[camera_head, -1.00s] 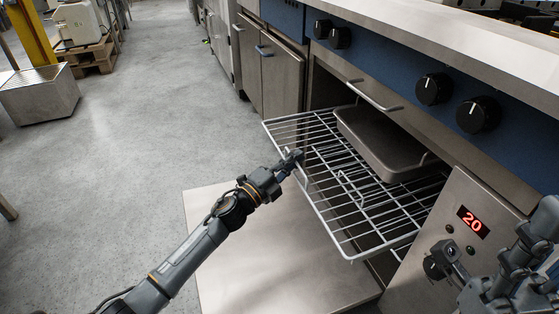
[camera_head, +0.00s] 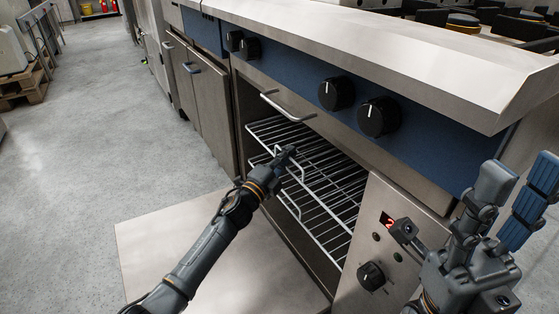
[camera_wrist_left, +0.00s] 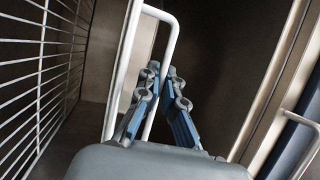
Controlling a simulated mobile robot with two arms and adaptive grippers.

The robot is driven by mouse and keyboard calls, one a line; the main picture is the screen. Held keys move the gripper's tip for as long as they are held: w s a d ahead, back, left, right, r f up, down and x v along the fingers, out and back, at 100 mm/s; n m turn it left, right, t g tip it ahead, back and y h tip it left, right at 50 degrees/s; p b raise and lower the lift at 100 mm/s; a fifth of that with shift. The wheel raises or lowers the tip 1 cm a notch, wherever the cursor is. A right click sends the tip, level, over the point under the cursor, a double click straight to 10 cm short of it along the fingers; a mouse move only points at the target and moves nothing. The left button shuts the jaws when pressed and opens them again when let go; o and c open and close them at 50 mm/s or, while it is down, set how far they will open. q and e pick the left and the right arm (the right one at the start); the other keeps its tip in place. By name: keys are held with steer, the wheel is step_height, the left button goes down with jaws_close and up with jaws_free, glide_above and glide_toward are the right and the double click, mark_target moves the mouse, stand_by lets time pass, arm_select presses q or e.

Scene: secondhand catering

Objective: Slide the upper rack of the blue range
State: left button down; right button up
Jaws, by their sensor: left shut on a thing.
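The blue range (camera_head: 300,75) has its oven open, with the front door (camera_head: 190,245) lowered flat. The upper rack (camera_head: 278,127), a pale wire grid, sits mostly inside the oven. My left gripper (camera_head: 287,156) is at the rack's front and shut on its wire handle. In the left wrist view, the left gripper's fingers (camera_wrist_left: 158,95) close around the white handle bar (camera_wrist_left: 171,40), and rack wires (camera_wrist_left: 40,85) show at left. My right gripper (camera_head: 462,215) is open and empty, in front of the control panel at right.
A lower rack (camera_head: 325,225) sits beneath the upper one. An oven handle bar (camera_head: 285,108) crosses above the opening. Black knobs (camera_head: 336,94) line the blue front; another knob (camera_head: 371,275) is near my right gripper. The grey floor (camera_head: 95,150) at left is clear.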

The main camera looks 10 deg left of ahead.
arm_select(q)
steer(key=shift+d, duration=0.15)
steer(key=c, duration=1.8)
jaws_free()
steer(key=shift+d, duration=0.1)
steer(key=shift+o, duration=0.2)
steer(key=shift+w, duration=0.1)
steer(key=shift+s+a+f, duration=0.15)
steer(key=shift+s+a, duration=0.1)
steer(key=shift+s, duration=0.1)
steer(key=v, duration=1.1)
steer(key=shift+s, duration=0.1)
